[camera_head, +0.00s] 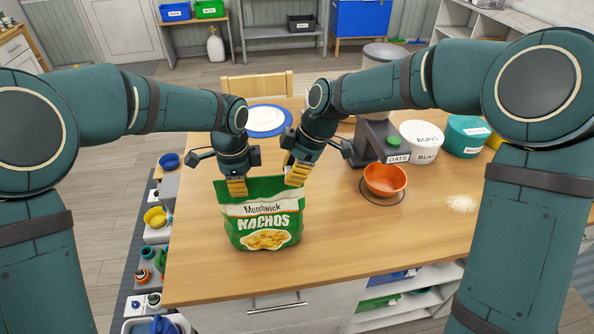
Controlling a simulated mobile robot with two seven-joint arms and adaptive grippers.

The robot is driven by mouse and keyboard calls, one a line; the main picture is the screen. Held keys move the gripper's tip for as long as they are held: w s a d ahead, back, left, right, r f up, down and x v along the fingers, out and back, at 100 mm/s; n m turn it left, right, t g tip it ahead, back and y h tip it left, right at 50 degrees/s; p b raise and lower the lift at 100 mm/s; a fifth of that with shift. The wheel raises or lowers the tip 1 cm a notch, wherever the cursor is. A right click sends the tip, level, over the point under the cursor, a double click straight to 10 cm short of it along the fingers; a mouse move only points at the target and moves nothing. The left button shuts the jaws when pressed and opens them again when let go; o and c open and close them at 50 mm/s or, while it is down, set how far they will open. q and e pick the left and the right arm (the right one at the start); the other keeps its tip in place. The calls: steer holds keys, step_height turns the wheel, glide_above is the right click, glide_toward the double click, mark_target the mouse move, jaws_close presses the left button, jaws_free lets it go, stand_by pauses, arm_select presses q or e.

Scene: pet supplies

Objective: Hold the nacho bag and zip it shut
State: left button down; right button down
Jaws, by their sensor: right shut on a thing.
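The green nacho bag (262,222) stands upright on the wooden table, its printed front facing me. My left gripper (237,188) is at the bag's top left edge, its yellow fingertips touching or overlapping the rim. Whether its fingers are closed on the bag cannot be made out. My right gripper (297,174) is at the bag's top right corner, shut on the top edge. The zip itself is too small to make out, and the fingertips cover parts of the rim.
An orange bowl (385,180) sits right of the bag, before a grey dispenser marked oats (383,151). A white buns container (421,140) and a teal container (466,136) stand further right. A blue-rimmed plate (268,120) lies behind the grippers.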

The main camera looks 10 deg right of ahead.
mark_target(277, 176)
steer(key=a, duration=0.3)
steer(key=shift+a+f, duration=0.1)
steer(key=shift+a, duration=0.1)
steer(key=c, duration=0.8)
jaws_free()
steer(key=shift+d, duration=0.1)
steer(key=v, duration=1.2)
